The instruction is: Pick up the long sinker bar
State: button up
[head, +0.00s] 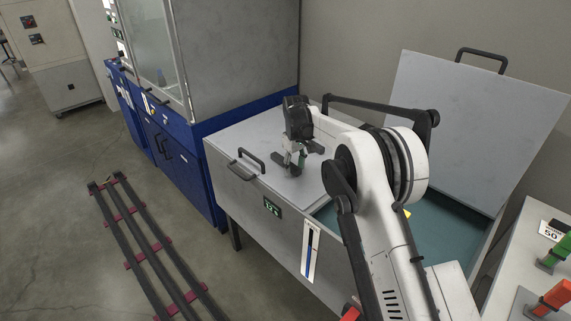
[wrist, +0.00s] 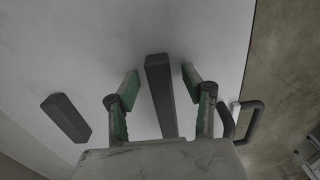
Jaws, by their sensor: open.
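In the wrist view a long dark grey bar (wrist: 160,85) lies between the two fingers of my gripper (wrist: 161,78). There is a visible gap to the green pad on each side. The bar's near end is hidden behind the gripper body. A second dark bar (wrist: 66,118), looking shorter, is on the pale surface to the left, outside the fingers. My gripper is open and empty.
A dark handle (wrist: 241,120) stands right of the fingers at the lid's edge; it also shows in the head view (head: 251,160). A raised white panel (head: 475,125) is at the right. A blue cabinet (head: 185,160) stands behind left, and a dark rack (head: 150,245) lies on the floor.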

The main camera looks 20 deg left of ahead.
jog(key=shift+f, duration=0.15)
jog(key=shift+c, duration=0.5)
grip_shut()
notch_tip(320, 180, up, 4)
jog(key=shift+r, duration=0.25)
jog(key=s+a+r, duration=0.5)
jog(key=s+r, duration=0.5)
jog(key=shift+s+r, duration=0.25)
jog(key=shift+r, duration=0.05)
